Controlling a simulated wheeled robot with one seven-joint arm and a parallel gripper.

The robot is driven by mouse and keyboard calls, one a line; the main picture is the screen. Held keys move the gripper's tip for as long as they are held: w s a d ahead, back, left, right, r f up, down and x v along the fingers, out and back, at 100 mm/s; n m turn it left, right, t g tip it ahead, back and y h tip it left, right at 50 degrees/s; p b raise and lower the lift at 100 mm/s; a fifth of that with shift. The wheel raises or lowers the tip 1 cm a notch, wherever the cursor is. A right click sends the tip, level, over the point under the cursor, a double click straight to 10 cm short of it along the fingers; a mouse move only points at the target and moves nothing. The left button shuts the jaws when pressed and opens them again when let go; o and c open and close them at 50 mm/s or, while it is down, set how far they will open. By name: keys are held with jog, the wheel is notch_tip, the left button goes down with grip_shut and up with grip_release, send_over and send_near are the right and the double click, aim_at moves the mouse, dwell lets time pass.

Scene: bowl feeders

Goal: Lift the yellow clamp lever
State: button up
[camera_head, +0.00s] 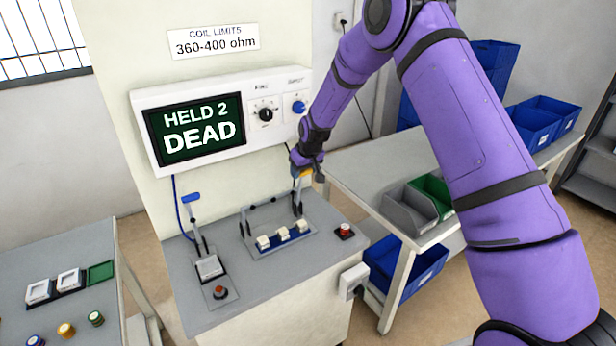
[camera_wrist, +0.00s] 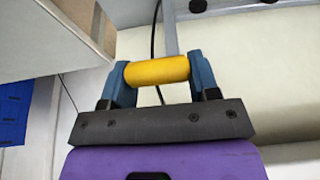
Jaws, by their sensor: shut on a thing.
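The yellow clamp lever (camera_head: 303,173) stands upright at the right end of the clamp fixture (camera_head: 290,235) on the grey bench. My gripper (camera_head: 304,176) is at the lever's top end. In the wrist view the lever's yellow handle (camera_wrist: 157,71) lies crosswise between the two blue fingers of my gripper (camera_wrist: 158,76), which are shut on its ends. The lever's lower part is hidden in the wrist view.
A blue-handled lever (camera_head: 191,198) stands at the left over another fixture. A red button (camera_head: 345,230) is right of the clamp fixture. The display panel (camera_head: 195,132) on the wall reads "HELD 2 DEAD". A side table (camera_head: 350,165) with grey and green bins is close on the right.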

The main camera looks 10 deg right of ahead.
jog(key=shift+w+a, duration=0.25)
jog(key=shift+w, duration=0.4)
jog(key=shift+f, duration=0.1)
jog(key=o, duration=1.3)
jog(key=shift+w+f, duration=0.1)
jog(key=shift+f, duration=0.05)
jog(key=v, duration=1.1)
